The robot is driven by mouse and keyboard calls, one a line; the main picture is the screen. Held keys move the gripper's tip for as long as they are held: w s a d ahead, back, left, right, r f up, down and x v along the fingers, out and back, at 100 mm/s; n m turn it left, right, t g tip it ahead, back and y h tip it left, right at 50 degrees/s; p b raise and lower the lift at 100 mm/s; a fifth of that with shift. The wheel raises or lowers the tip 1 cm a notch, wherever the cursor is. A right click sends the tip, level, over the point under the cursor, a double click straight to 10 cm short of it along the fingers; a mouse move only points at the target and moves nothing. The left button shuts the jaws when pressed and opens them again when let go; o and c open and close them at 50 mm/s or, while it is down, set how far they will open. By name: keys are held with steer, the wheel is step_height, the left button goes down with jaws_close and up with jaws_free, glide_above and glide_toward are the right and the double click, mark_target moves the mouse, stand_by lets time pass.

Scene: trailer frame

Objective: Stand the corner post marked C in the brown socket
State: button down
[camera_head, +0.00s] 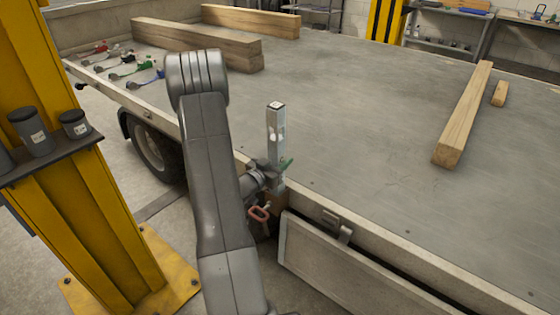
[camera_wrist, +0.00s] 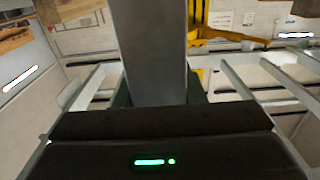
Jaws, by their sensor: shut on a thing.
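A silver-grey square corner post (camera_head: 274,122) stands upright at the near edge of the trailer bed, with pale marks on its side that I cannot read. My gripper (camera_head: 277,171) is shut around its lower part. In the wrist view the post (camera_wrist: 155,50) rises between the green-edged fingers (camera_wrist: 158,95). A brown socket (camera_head: 279,202) shows directly below the post at the bed corner, partly hidden by my gripper. The post's foot is at or just above the socket's mouth; I cannot tell whether it is inside. The letter C is not legible.
A red handle (camera_head: 259,213) sits beside the socket. A lowered side panel (camera_head: 335,262) hangs right of it. Timber beams (camera_head: 463,115) and several straps (camera_head: 130,66) lie on the bed. A yellow column (camera_head: 95,215) stands at left. The bed's middle is clear.

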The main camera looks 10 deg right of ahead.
steer(key=c, duration=0.8)
jaws_free()
steer(key=shift+c, duration=0.2)
steer(key=v, duration=1.3)
steer(key=shift+s+a+b, duration=0.25)
steer(key=shift+a+b, duration=0.05)
steer(key=shift+b, duration=0.15)
steer(key=p+x, duration=0.1)
steer(key=x, duration=1.2)
steer(key=shift+w+d, duration=0.1)
steer(key=shift+d, duration=0.15)
steer(key=shift+w+d+r, duration=0.1)
steer(key=shift+w+r, duration=0.1)
steer(key=shift+r, duration=0.05)
steer(key=shift+r+p, duration=0.15)
steer(key=shift+p, duration=0.15)
